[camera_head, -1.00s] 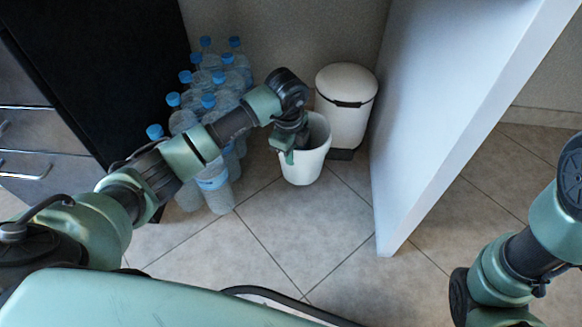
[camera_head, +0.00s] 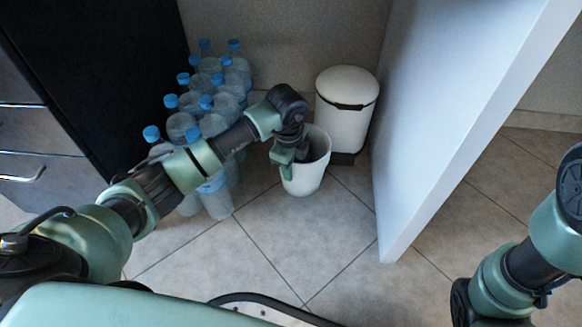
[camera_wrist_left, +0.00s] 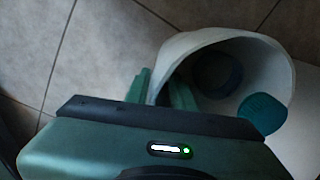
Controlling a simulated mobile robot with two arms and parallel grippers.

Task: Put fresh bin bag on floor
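An open white bucket (camera_head: 304,180) stands on or just above the tiled floor; I cannot tell which. My left gripper (camera_head: 287,155) is at its left rim, one green finger outside and one inside. In the left wrist view the gripper (camera_wrist_left: 160,92) has the bucket's wall (camera_wrist_left: 225,38) between its fingers and looks shut on it. A dark round thing (camera_wrist_left: 216,74) shows inside the bucket, and a teal round thing (camera_wrist_left: 262,113) at its right; what they are is unclear. I cannot make out a bin bag. My right gripper is out of view.
A lidded white pedal bin (camera_head: 346,110) stands behind the bucket. Several blue-capped water bottles (camera_head: 217,196) stand to the left, close to my left arm. A white panel (camera_head: 430,120) bounds the right side. The tiled floor (camera_head: 310,245) in front is clear.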

